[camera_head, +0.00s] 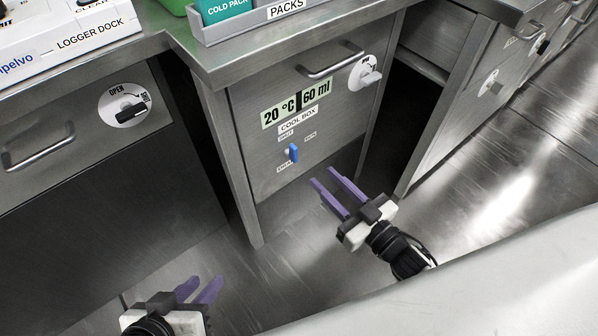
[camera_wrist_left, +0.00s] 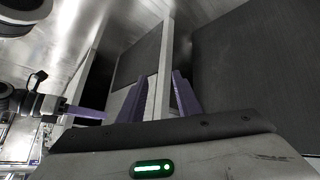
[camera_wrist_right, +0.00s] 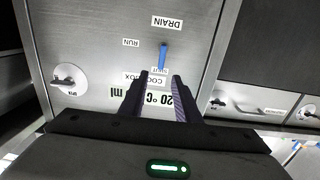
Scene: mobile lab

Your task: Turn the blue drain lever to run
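The blue drain lever (camera_head: 293,153) stands on the front of the cool box (camera_head: 340,125), its long side roughly upright. It also shows in the right wrist view (camera_wrist_right: 163,55), upside down, with its lower end by the SHUT label. The DRAIN label (camera_wrist_right: 167,22) and the RUN label (camera_wrist_right: 131,42) are apart from it. My right gripper (camera_head: 321,175) is open and empty, in front of and right of the lever in the head view. Its fingers point toward the panel. My left gripper (camera_head: 204,281) is open and empty, low at the left, away from the lever.
The cool box has a bar handle (camera_head: 333,60) and a white dial (camera_head: 366,73) above the lever. A drawer with a handle (camera_head: 38,146) and an OPEN dial (camera_head: 124,104) is at the left. Dark gaps flank the cool box. The floor (camera_head: 330,265) in front is clear.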

